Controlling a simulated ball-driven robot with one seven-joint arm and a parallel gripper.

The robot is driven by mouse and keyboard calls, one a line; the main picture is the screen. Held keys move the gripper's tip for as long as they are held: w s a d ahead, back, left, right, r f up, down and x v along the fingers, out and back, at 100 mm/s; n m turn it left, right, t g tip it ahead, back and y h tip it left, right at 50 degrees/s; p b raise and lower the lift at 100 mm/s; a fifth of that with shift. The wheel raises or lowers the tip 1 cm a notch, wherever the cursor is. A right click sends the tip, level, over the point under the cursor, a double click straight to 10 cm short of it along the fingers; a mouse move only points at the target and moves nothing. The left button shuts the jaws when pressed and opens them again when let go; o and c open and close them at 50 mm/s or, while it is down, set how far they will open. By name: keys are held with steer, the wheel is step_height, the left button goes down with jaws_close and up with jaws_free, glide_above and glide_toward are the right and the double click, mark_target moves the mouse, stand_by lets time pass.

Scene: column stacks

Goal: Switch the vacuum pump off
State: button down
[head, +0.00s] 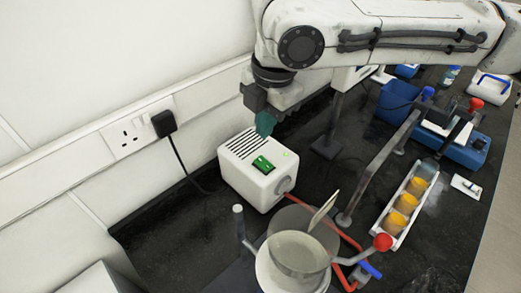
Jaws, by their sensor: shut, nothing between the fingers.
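The vacuum pump (236,178) is a white box with dark vent slots on top, standing on the dark bench near the wall. A green rocker switch (262,165) sits on its top, and a small green light (285,154) glows beside it. My gripper (265,128), with teal fingertips, is shut and empty. It points down above the back part of the pump and appears apart from the switch; the exact height gap is hard to tell. Nothing hides the switch.
A black plug (163,123) sits in the wall socket (124,138), its cable running down behind the pump. A glass vessel (302,240) and red tubing stand in front. A white tray with orange-filled cups (405,203), metal stands and blue equipment (462,150) occupy the right.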

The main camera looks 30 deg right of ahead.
mark_target(264, 166)
steer(key=f, duration=0.6)
steer(key=w+f+p, duration=0.1)
steer(key=f, duration=0.2)
steer(key=shift+w+a, duration=0.1)
steer(key=shift+a, duration=0.1)
steer(key=shift+f, duration=0.2)
steer(key=shift+s+d+p, duration=0.2)
steer(key=shift+s+p, duration=0.15)
steer(key=shift+s, duration=0.4)
steer(key=shift+r, duration=0.1)
